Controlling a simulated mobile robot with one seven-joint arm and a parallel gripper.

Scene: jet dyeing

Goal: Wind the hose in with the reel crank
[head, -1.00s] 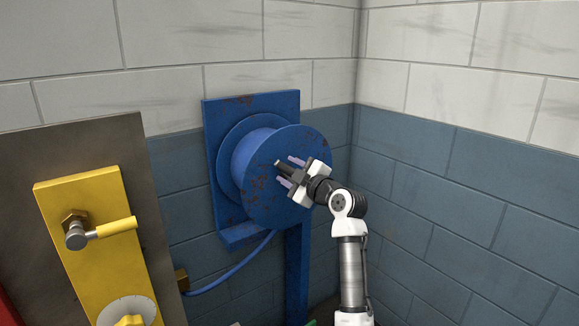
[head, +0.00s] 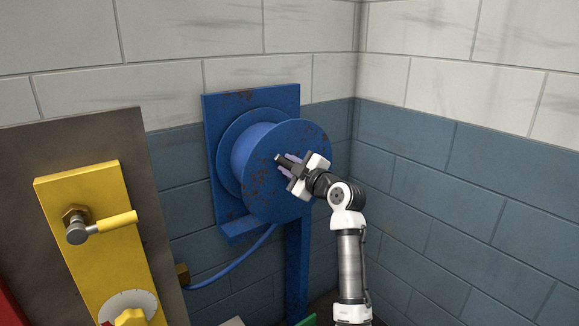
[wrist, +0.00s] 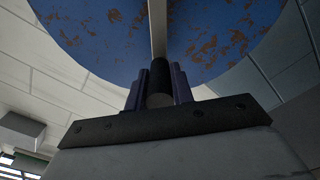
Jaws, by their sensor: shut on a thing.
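The blue hose reel (head: 285,172) with rusty patches is mounted on a blue back plate (head: 218,108) against the wall. Its round face fills the top of the wrist view (wrist: 110,35). The blue hose (head: 240,262) runs from under the reel down to the left. My gripper (head: 289,166) is at the front face of the reel. In the wrist view its fingers (wrist: 159,88) are shut around the dark crank handle (wrist: 160,72), which joins a pale crank arm (wrist: 158,28). In the head view the gripper mostly hides the crank.
A blue post (head: 298,265) stands below the reel. A wall corner is close on the right of my arm.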

